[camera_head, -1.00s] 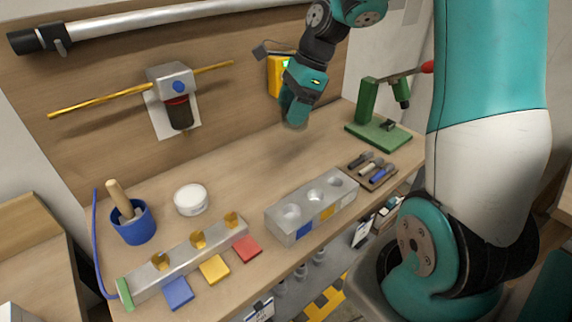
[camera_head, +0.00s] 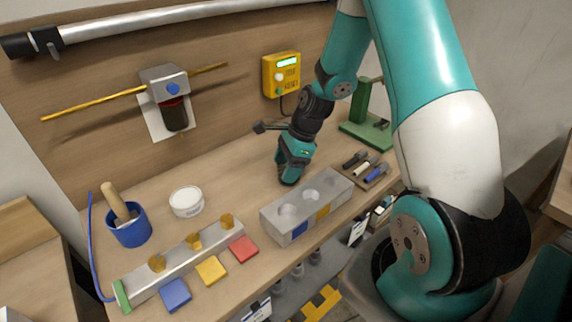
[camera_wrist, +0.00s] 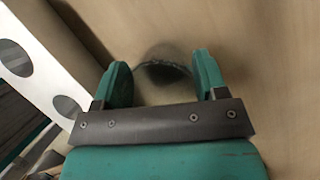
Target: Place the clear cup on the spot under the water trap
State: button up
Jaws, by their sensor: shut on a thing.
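The water trap (camera_head: 165,84), a grey block with a blue dot and a dark bowl (camera_head: 175,116), is mounted on the wooden back panel at the left. My gripper (camera_head: 288,181) is low over the bench, behind the grey block with holes and well right of the trap. In the wrist view my gripper (camera_wrist: 163,78) is shut on the clear cup (camera_wrist: 163,72). Only the cup's dark curved rim shows between the fingers; its body is hard to make out. I cannot make out a marked spot on the bench under the trap.
A white round tub (camera_head: 187,201) and a blue pot (camera_head: 129,225) with a wooden handle stand at the left. A grey block with holes (camera_head: 270,232) is in front of my gripper. A yellow box (camera_head: 281,75) hangs on the panel.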

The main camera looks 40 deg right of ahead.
jog(key=shift+f, duration=0.15)
jog(key=o, duration=0.9)
jog(key=shift+o, duration=0.2)
